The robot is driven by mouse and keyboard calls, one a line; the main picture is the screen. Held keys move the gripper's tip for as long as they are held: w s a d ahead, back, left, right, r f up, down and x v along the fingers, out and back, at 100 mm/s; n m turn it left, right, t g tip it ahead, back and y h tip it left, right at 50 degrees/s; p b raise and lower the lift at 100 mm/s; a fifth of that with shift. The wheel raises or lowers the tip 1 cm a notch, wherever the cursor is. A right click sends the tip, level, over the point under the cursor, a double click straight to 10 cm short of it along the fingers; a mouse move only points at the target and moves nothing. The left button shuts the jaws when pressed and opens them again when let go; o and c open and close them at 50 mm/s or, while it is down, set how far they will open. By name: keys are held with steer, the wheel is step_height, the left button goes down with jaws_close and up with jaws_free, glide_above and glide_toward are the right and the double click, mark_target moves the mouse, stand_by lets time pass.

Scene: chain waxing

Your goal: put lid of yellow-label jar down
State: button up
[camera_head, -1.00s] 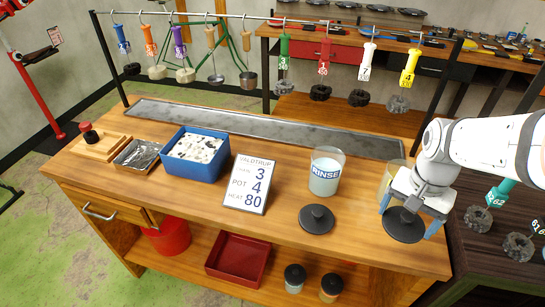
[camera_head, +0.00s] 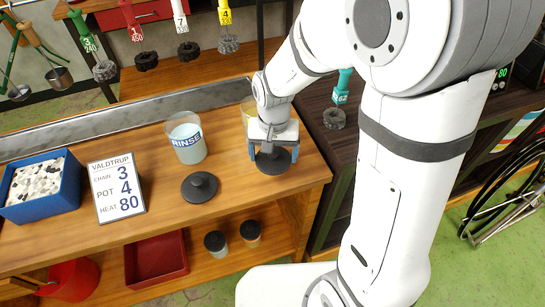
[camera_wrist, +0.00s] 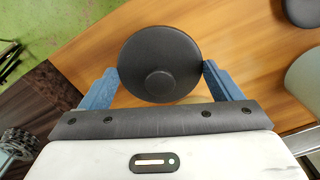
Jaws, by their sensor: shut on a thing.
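My gripper (camera_head: 272,152) is shut on a round black lid (camera_head: 274,164) with a knob, near the right end of the wooden bench. In the wrist view the lid (camera_wrist: 160,50) sits level between the blue fingers, gripped at its edges. It is low over or on the bench top; I cannot tell if it touches. The jar with yellowish contents (camera_head: 248,108) stands just behind my gripper, mostly hidden, and its label is not readable.
A second black lid (camera_head: 200,187) lies left of my gripper. The RINSE jar (camera_head: 186,140) stands behind that lid. A sign (camera_head: 116,187) and a blue tub (camera_head: 45,190) stand farther left. The bench's right edge is close to my gripper.

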steer(key=shift+f, duration=1.25)
steer(key=shift+f, duration=0.1)
steer(key=o, duration=0.8)
step_height(320, 180, up, 12)
steer(key=shift+r, duration=0.1)
steer(key=shift+s+d+r+n+t, duration=0.2)
steer(key=shift+s+d+r+t, duration=0.35)
steer(key=shift+s+d, duration=1.45)
steer(key=shift+s+d+r+n+t, duration=0.2)
steer(key=shift+s+d+r+t, duration=0.4)
steer(key=shift+s+d, duration=1.35)
steer(key=shift+s+d+r+n+t, duration=0.3)
steer(key=shift+s+d+r, duration=0.4)
steer(key=shift+s+d, duration=1.3)
